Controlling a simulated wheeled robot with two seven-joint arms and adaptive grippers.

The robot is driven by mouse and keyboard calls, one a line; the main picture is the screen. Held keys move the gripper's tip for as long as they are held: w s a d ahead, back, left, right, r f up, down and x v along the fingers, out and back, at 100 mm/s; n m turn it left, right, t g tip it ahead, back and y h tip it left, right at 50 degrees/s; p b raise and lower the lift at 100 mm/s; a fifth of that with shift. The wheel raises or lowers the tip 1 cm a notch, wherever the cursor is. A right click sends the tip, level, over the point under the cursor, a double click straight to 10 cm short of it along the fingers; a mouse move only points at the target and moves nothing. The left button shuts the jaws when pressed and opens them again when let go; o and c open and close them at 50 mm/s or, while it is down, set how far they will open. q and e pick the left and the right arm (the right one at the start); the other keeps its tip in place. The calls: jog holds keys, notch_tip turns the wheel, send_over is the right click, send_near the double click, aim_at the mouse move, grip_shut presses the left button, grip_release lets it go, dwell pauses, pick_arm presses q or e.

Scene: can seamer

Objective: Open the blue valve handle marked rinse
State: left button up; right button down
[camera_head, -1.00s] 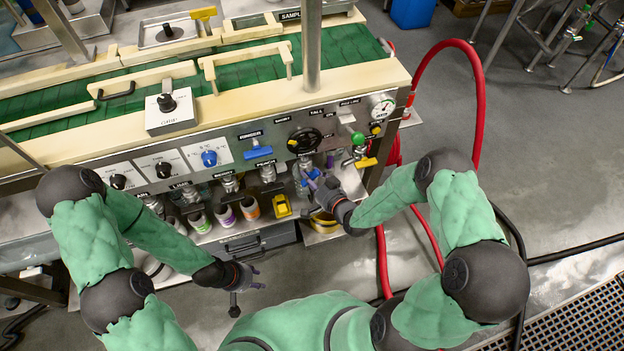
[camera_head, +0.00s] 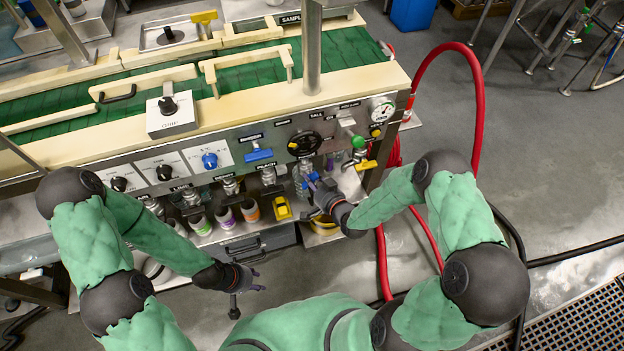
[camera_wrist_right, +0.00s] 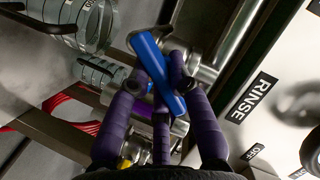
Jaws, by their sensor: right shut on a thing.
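The blue valve handle (camera_wrist_right: 158,72) sits on a metal pipe fitting, beside a plate with a black RINSE label (camera_wrist_right: 252,97). My right gripper (camera_wrist_right: 160,82) is shut on the blue handle, with its purple fingers on both sides of it. In the head view, my right gripper (camera_head: 318,190) is at the front of the machine, below the black handwheel, and the handle (camera_head: 312,177) shows as a small blue patch at its fingertips. My left gripper (camera_head: 250,277) is empty, with its fingers spread, in front of the machine and away from it.
A black handwheel (camera_head: 304,143), another blue handle (camera_head: 258,154), a green knob (camera_head: 358,141) and a yellow handle (camera_head: 366,165) are on the panel close by. Several cans (camera_head: 225,217) stand below. A red hose (camera_head: 478,100) loops at the right. The floor in front is clear.

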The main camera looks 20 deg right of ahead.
jog(key=n+h+p, duration=0.1)
jog(key=n, duration=0.1)
jog(key=shift+a+r+n+h, duration=0.1)
jog(key=shift+r+n+h, duration=0.05)
jog(key=shift+n+h, duration=0.25)
jog(key=shift+n+g+h+p, duration=0.3)
jog(key=shift+n+h, duration=0.7)
jog(key=shift+n, duration=0.3)
jog(key=c, duration=1.1)
grip_release()
jog(key=v, duration=1.2)
jog(key=shift+s, duration=0.1)
